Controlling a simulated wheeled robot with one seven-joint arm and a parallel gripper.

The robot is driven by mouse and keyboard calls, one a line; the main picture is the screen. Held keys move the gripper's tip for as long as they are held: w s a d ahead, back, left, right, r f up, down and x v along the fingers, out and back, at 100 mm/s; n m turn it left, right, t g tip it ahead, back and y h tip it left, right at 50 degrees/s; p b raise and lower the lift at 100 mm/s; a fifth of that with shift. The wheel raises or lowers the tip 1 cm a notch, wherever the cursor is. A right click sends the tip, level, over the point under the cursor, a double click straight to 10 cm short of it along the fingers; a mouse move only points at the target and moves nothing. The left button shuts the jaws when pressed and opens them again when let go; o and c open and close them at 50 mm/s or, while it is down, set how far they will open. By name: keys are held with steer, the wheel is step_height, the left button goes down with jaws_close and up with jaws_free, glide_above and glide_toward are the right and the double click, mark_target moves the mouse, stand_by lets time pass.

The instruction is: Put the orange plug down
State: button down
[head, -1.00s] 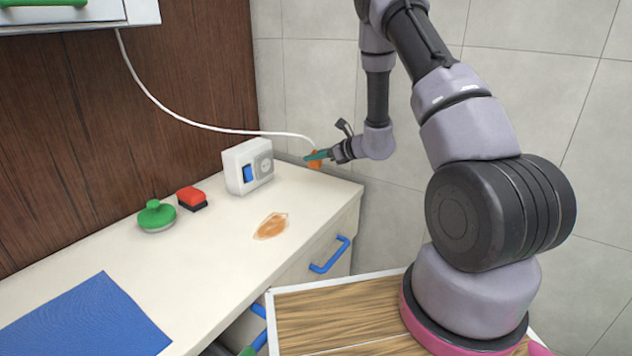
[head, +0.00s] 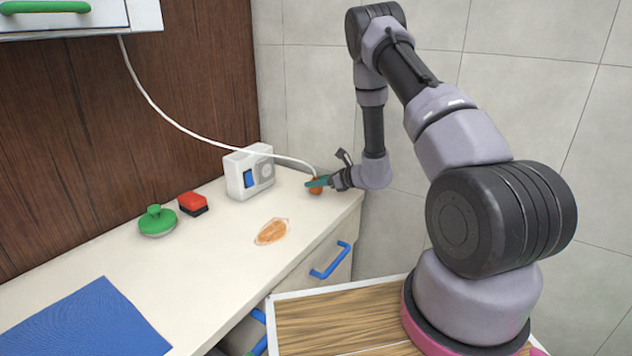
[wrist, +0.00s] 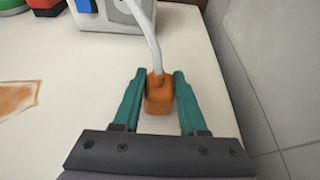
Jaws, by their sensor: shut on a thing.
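The orange plug (wrist: 158,92) is between the two teal fingers of my gripper (wrist: 157,88) in the wrist view. A white cable rises from its far end. In the head view the plug (head: 316,187) is at the right back end of the counter, partly hidden by a finger of my gripper (head: 318,181). My gripper is shut on the plug. The plug is at or just above the counter top (head: 220,225); I cannot tell whether it touches.
A white socket box (head: 237,174) with a blue switch stands left of the plug. A red button (head: 193,202) and a green-knobbed lid (head: 156,221) are further left. An orange stain (head: 272,231) lies in front. The counter's right edge and the tiled wall are close.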

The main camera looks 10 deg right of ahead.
steer(key=shift+f, duration=0.35)
steer(key=shift+c, duration=2.2)
jaws_free()
steer(key=shift+r, duration=0.1)
